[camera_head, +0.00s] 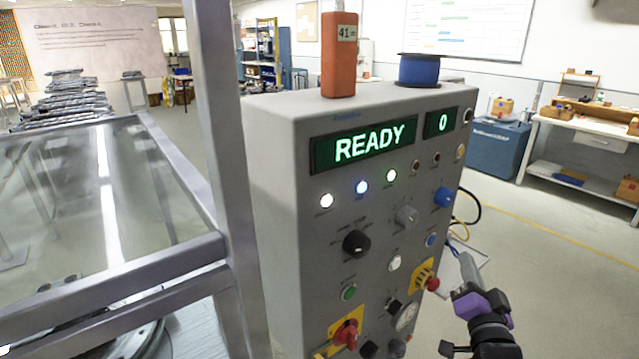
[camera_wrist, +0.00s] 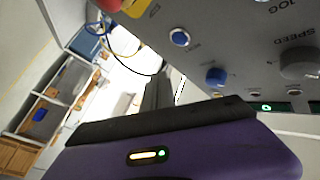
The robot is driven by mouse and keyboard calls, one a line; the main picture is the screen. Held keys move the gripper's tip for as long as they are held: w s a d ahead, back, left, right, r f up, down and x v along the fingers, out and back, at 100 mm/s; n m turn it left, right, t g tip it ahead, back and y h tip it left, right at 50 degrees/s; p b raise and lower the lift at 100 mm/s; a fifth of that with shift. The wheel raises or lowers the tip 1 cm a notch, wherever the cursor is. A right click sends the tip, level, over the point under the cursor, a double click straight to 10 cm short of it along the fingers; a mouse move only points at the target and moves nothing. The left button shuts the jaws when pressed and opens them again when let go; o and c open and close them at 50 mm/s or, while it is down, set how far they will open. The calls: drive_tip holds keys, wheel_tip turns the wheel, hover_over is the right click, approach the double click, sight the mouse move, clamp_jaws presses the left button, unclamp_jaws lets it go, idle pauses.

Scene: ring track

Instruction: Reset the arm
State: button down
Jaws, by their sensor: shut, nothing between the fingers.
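My gripper (camera_head: 466,262) is shut and empty, just right of the lower right side of the grey control panel (camera_head: 290,200) in the head view. Its purple body and dark wrist reach in from the lower right. In the wrist view the shut grey fingers (camera_wrist: 158,92) point up past the purple body, with the panel's face filling the upper right. A blue button (camera_wrist: 180,37) and a blue knob (camera_wrist: 215,76) are near the fingers there. I see no contact with the panel, but the exact gap is unclear.
The panel display (camera_head: 365,145) reads READY and 0. An orange block (camera_head: 339,60) and a blue spool (camera_head: 419,70) stand on the panel's top. A metal-framed glass enclosure (camera_head: 100,190) fills the left. Floor on the right is open, up to a workbench (camera_head: 585,130) and blue chest (camera_head: 497,150).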

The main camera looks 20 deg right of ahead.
drive_tip(key=s+a+f+n+g+y, duration=0.1)
drive_tip(key=s+a+n, duration=0.3)
drive_tip(key=s+a, duration=0.4)
drive_tip(key=s+a+f+n+g+y, duration=0.1)
drive_tip(key=s+a+f+n+y, duration=0.3)
drive_tip(key=s, duration=1.3)
drive_tip(key=s+a+f+n+g+y, duration=0.1)
drive_tip(key=s+a+f+n+y, duration=0.2)
drive_tip(key=s+a, duration=0.9)
drive_tip(key=shift+s+a+f+n, duration=0.15)
drive_tip(key=shift+s+a+n, duration=0.25)
drive_tip(key=shift+n, duration=0.3)
